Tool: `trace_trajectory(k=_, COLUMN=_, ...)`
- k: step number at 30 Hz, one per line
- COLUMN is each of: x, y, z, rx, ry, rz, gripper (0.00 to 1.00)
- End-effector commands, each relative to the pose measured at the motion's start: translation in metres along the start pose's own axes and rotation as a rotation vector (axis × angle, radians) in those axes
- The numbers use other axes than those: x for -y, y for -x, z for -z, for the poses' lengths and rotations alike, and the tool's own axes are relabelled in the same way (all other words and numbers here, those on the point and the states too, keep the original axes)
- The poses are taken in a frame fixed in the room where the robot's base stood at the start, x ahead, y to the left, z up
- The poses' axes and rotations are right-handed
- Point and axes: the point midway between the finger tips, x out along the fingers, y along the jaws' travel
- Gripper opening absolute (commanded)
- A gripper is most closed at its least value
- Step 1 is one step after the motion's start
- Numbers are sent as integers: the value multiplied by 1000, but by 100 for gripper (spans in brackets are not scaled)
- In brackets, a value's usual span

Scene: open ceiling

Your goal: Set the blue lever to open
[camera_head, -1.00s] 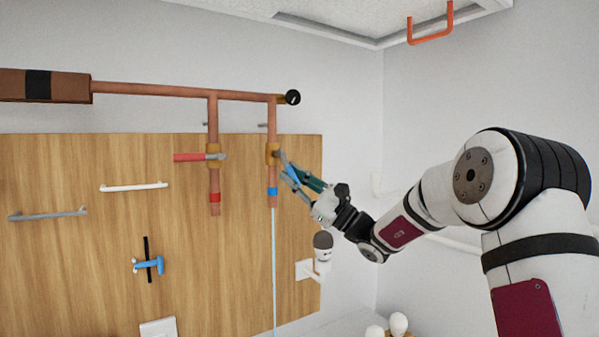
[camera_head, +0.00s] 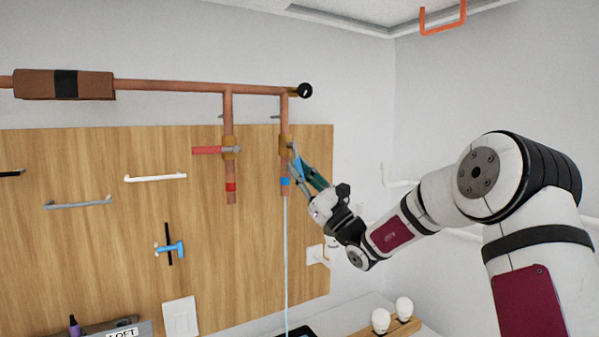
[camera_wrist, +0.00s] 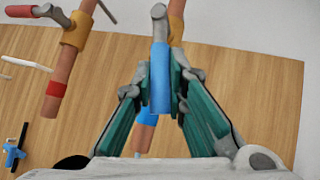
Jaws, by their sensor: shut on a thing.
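The blue lever (camera_head: 298,168) hangs from the valve on the right copper pipe (camera_head: 284,112), slanting slightly down and to the right. Its grey pivot end is at the brass collar (camera_head: 286,146). A thin pale-blue stream (camera_head: 286,260) runs straight down below this pipe's blue band. My gripper (camera_head: 307,172) comes from the lower right and is shut on the lever. In the wrist view the blue lever (camera_wrist: 160,82) lies between the teal fingers of my gripper (camera_wrist: 161,88), with the pipe behind it. The lever's far end is partly hidden by the fingers in the head view.
A red lever (camera_head: 207,150) points left from the neighbouring pipe. White (camera_head: 155,178) and grey (camera_head: 78,202) handles and a small blue tap (camera_head: 170,248) are on the wooden panel (camera_head: 100,260). White knobs (camera_head: 392,312) stand on a wooden block below.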

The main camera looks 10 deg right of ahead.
Motion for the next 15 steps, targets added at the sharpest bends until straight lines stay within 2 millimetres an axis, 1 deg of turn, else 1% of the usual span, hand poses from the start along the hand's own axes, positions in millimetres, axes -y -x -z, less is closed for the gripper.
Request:
trace_trajectory(k=1, x=-2, y=2, z=2, rx=-5, ry=-3, rz=-4, gripper=0)
trace_trajectory(k=2, x=-2, y=2, z=2, rx=-5, ry=-3, rz=-4, gripper=17)
trace_trajectory(k=3, x=-2, y=2, z=2, rx=-5, ry=-2, rz=-4, gripper=26)
trace_trajectory(k=4, x=-2, y=2, z=2, rx=-5, ry=-2, rz=-4, gripper=33)
trace_trajectory(k=12, x=-1, y=1, z=1, rx=-2, ry=-1, rz=-2, gripper=34)
trace_trajectory(k=15, x=0, y=3, z=1, rx=-3, ry=0, rz=-1, gripper=34)
